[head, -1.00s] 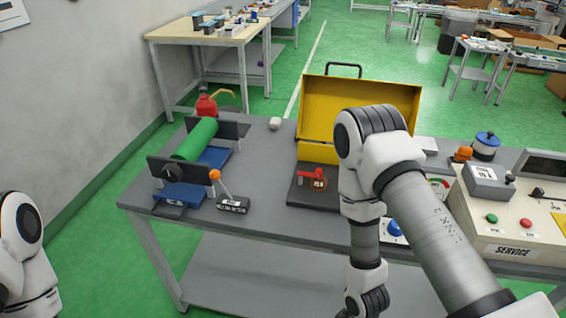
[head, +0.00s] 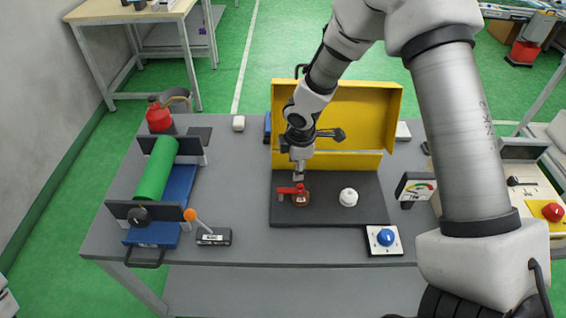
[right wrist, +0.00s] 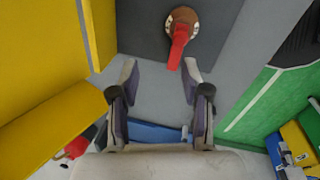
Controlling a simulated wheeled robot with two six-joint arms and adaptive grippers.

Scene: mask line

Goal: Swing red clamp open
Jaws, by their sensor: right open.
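The red clamp (head: 290,190) has a red lever pointing left from a round brown base on the dark board (head: 320,213). In the right wrist view the red clamp (right wrist: 179,45) lies just beyond the fingertips, nearer the right finger. My right gripper (head: 298,176) is directly above and behind the clamp in the head view. In the right wrist view my right gripper (right wrist: 161,72) is open, with nothing between its fingers. I cannot tell if it touches the lever.
A white knob (head: 348,198) stands on the board right of the clamp. A yellow panel (head: 360,115) rises behind. A blue button box (head: 384,239) and a gauge (head: 415,187) are at right. A green roller (head: 157,170) and an orange-tipped lever (head: 191,215) are at left.

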